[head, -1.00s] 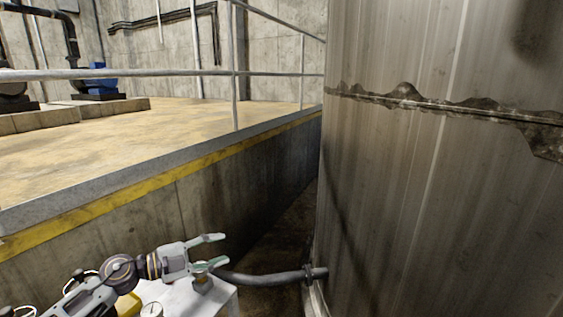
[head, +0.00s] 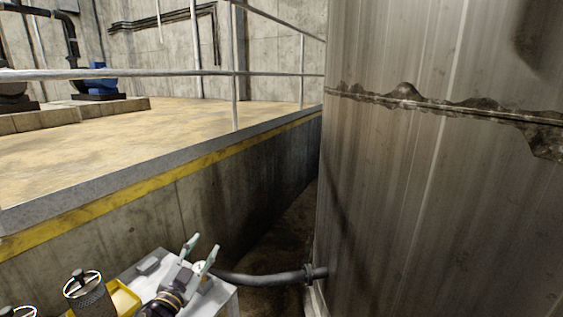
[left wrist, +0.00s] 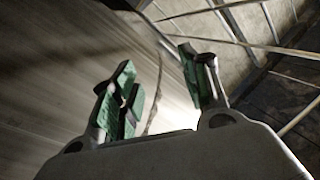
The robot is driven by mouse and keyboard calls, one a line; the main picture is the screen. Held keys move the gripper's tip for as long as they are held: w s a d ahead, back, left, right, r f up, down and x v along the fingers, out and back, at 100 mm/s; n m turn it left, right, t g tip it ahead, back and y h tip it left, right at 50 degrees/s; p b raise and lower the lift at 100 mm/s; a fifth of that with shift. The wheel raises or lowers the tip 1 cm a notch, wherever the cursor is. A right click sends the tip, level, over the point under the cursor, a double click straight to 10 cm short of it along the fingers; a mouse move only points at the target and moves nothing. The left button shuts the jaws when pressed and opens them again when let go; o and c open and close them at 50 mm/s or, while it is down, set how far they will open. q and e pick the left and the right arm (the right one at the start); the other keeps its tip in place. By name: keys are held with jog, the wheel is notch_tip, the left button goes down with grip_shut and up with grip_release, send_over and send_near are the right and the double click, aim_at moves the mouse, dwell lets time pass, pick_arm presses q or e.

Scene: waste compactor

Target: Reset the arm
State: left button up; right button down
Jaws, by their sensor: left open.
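My left gripper (head: 203,251) is open at the bottom of the head view. Its two fingers point up, over the white cart top (head: 221,296), with nothing between them. In the left wrist view the open gripper (left wrist: 165,95) shows two green-padded fingertips, apart and empty, with the tank wall and railings blurred behind. My right gripper is not in view.
A large stained metal tank (head: 440,190) fills the right side. A dark hose (head: 262,280) runs from the cart to it. A concrete ledge (head: 190,185) with a railing (head: 150,74) stands behind.

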pick_arm(q)
jog(key=s+a+f+n+g+y, duration=0.2)
jog(key=s+f+n+g+y, duration=0.15)
jog(key=f, duration=0.35)
jog(key=s+a+f+n+g+y, duration=0.2)
jog(key=s+f+n+g, duration=0.1)
jog(key=s+f, duration=0.3)
jog(key=s+d+f+g+h, duration=0.15)
jog(key=s+f+g, duration=0.3)
jog(key=s, duration=0.45)
jog(key=s+d+f+g, duration=0.3)
jog(key=s+f+g, duration=0.15)
jog(key=s, duration=0.35)
notch_tip(320, 180, down, 35)
jog(key=s+g+b, duration=0.1)
jog(key=s+b, duration=0.1)
jog(key=s, duration=0.1)
jog(key=s+a+f+b, duration=0.1)
jog(key=s+a+f, duration=0.1)
jog(key=s+f, duration=0.9)
jog(key=s+a+f+g+b, duration=0.1)
jog(key=s+a+f, duration=0.1)
jog(key=s+f, duration=0.9)
jog(key=shift+s+a+f, duration=0.25)
jog(key=shift+f, duration=0.1)
